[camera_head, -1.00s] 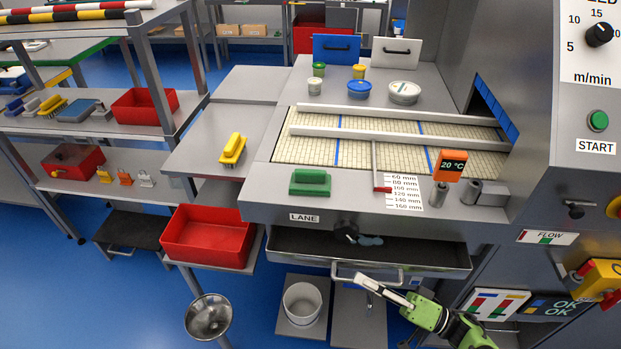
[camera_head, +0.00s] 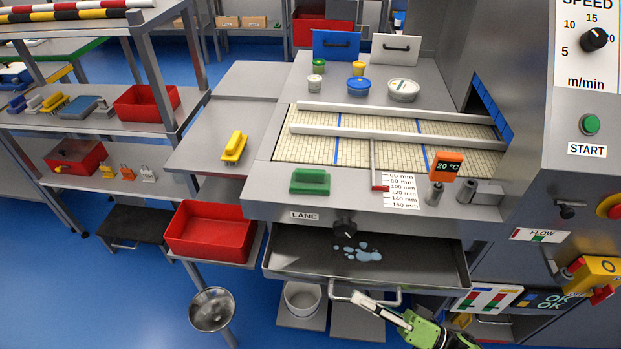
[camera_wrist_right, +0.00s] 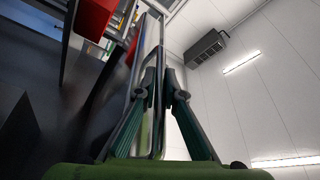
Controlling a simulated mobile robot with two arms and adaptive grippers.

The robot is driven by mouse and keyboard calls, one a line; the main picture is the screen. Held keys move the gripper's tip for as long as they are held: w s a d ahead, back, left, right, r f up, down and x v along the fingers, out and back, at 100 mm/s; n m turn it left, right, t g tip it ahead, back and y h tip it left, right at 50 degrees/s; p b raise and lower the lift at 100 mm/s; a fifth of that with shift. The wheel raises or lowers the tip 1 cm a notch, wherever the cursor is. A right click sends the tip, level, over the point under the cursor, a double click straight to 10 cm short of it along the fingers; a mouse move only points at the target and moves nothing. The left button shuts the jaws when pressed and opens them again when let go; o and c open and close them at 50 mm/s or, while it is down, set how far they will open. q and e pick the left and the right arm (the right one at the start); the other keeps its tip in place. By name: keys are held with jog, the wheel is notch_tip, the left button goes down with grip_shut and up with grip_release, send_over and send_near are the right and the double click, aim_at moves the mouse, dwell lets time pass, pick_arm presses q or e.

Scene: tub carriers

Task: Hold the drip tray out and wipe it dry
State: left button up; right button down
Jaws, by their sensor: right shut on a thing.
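The drip tray (camera_head: 300,268) is a dark, shallow metal tray pulled out below the machine's front edge. Pale blue water puddles (camera_head: 362,253) lie on its floor near the middle. A dark knob on the machine front partly covers the tray's back edge. The tray's bar handle (camera_head: 338,297) sticks out at the front. My right gripper (camera_head: 356,297) is shut on this handle. In the right wrist view the handle bar (camera_wrist_right: 148,70) runs between the fingers. My left gripper is in neither view. I see no cloth that I can make out.
A green block (camera_head: 310,182) lies on the machine's front ledge and a yellow brush (camera_head: 234,147) on the side table. A red bin (camera_head: 210,235) stands left of the tray. A white bucket (camera_head: 303,299) is below the tray, and a steel bowl (camera_head: 212,309) is at lower left.

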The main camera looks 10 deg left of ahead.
jog(key=s+p, duration=0.3)
jog(key=s, duration=0.7)
jog(key=shift+s+p, duration=0.2)
jog(key=shift+p, duration=0.1)
dwell(0.5)
jog(key=shift+f, duration=0.1)
dwell(1.6)
